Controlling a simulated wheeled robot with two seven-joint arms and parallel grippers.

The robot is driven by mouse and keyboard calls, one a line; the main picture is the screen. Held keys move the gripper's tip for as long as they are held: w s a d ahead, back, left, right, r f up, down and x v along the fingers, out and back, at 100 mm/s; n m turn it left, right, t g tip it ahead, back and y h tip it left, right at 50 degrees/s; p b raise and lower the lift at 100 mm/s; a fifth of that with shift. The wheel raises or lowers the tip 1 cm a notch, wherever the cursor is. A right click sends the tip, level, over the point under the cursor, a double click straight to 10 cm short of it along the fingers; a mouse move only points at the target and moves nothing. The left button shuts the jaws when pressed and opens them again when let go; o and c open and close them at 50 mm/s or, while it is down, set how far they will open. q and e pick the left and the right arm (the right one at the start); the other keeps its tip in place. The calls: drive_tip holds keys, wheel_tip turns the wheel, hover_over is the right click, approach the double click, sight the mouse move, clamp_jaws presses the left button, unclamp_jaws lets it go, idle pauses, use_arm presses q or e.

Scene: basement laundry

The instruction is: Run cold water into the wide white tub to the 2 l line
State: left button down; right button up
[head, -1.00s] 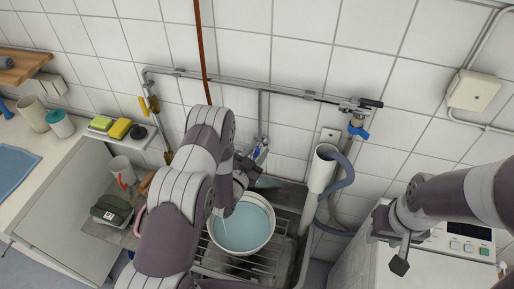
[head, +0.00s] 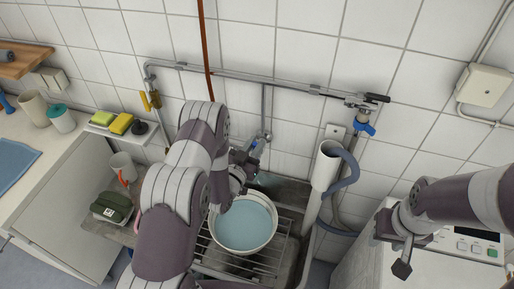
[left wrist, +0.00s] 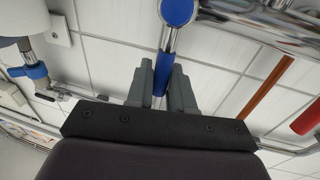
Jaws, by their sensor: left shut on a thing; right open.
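The wide white tub (head: 216,239) stands on a wire rack in the sink, with pale blue water in it. No level line can be made out on it. My left arm covers its left side. My left gripper (head: 247,163) is at the wall tap (head: 265,136) behind the tub. In the left wrist view, its grey fingers (left wrist: 161,88) are shut on the tap's blue lever (left wrist: 167,62). The spout and any water stream are hidden in the head view. My right gripper (head: 403,258) is open and empty, above the white machine at the right.
A grey hose (head: 346,175) hooks into a white standpipe (head: 325,168) right of the sink. A second valve with a blue handle (head: 364,128) is on the wall pipe. Sponges (head: 120,124) lie on a ledge at the left, above a green-lidded item (head: 112,207).

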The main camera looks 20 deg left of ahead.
use_arm(q)
drive_tip(key=c, duration=1.1)
unclamp_jaws()
drive_tip(key=shift+a, duration=0.1)
drive_tip(key=shift+c, duration=0.2)
drive_tip(key=shift+s+f, duration=0.15)
drive_tip(key=shift+s, duration=0.2)
drive_tip(key=b+v, duration=0.6)
drive_tip(key=v, duration=0.6)
drive_tip(key=shift+r, duration=0.2)
